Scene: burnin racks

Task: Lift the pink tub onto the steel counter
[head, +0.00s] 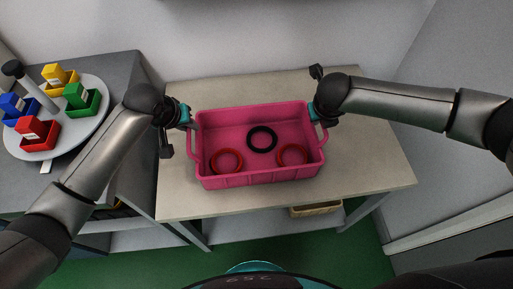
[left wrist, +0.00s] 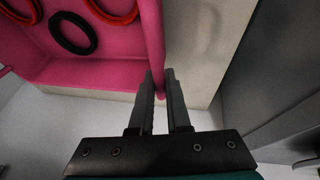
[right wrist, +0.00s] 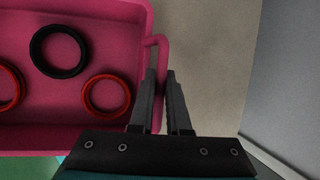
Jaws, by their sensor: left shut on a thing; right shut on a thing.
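The pink tub (head: 250,178) is over the beige table (head: 370,185), level, with a black ring (head: 262,139) and two red rings (head: 226,161) (head: 292,155) inside. I cannot tell whether its base touches the tabletop. My left gripper (head: 190,119) is shut on the tub's left handle, which also shows between its fingers in the left wrist view (left wrist: 158,70). My right gripper (head: 321,118) is shut on the right handle, seen in the right wrist view (right wrist: 163,60). The grey, steel-looking counter (head: 118,75) stands to the left of the table.
A round grey turntable (head: 88,123) on the grey counter carries red, green, blue and yellow bins with blocks around a post. A tan basket (head: 316,209) sits on the shelf under the table. Walls close off the back and right. Green floor (head: 340,255) lies in front.

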